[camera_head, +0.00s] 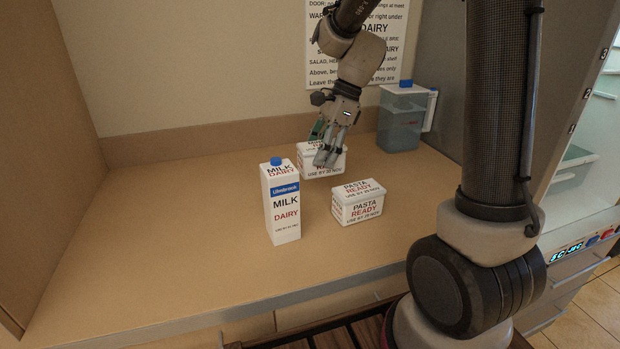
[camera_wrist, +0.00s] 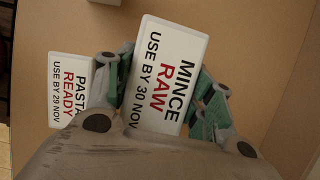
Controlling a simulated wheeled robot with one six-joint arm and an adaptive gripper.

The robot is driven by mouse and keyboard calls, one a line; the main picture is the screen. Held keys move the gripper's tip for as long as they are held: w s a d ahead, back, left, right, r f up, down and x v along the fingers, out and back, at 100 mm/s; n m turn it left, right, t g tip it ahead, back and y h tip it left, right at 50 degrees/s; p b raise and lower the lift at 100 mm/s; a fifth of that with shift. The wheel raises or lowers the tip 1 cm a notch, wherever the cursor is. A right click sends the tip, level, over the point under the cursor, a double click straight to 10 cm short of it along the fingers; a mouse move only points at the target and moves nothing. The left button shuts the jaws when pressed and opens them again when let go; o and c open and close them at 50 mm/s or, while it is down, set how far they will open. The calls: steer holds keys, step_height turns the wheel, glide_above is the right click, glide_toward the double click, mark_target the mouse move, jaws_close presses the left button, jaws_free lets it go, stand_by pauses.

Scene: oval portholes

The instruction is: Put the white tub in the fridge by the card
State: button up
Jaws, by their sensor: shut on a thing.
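My gripper (camera_head: 326,148) is shut on a white tub (camera_head: 310,169) at the back middle of the counter. In the wrist view the fingers stand on both sides of this tub (camera_wrist: 172,62), whose lid reads "MINCE RAW USE BY 30 NOV". I cannot tell whether it is lifted off the counter. A second white tub (camera_head: 358,205), marked "PASTA READY USE BY 29 NOV", stands in front and to the right; it also shows in the wrist view (camera_wrist: 70,90). The card (camera_head: 395,60) on the back wall is partly hidden by my arm. The fridge (camera_head: 590,165) is at the far right, its shelves partly visible.
A milk carton (camera_head: 283,205) stands upright left of the pasta tub. A translucent blue-lidded jug (camera_head: 402,118) stands behind, right of my gripper. A grey panel stands between counter and fridge, partly behind my arm. The left of the counter (camera_head: 150,230) is clear.

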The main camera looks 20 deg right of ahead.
mark_target(321, 174)
steer(key=shift+f, duration=3.1)
steer(key=shift+f, duration=0.15)
steer(key=o, duration=1.3)
steer(key=shift+c, duration=0.2)
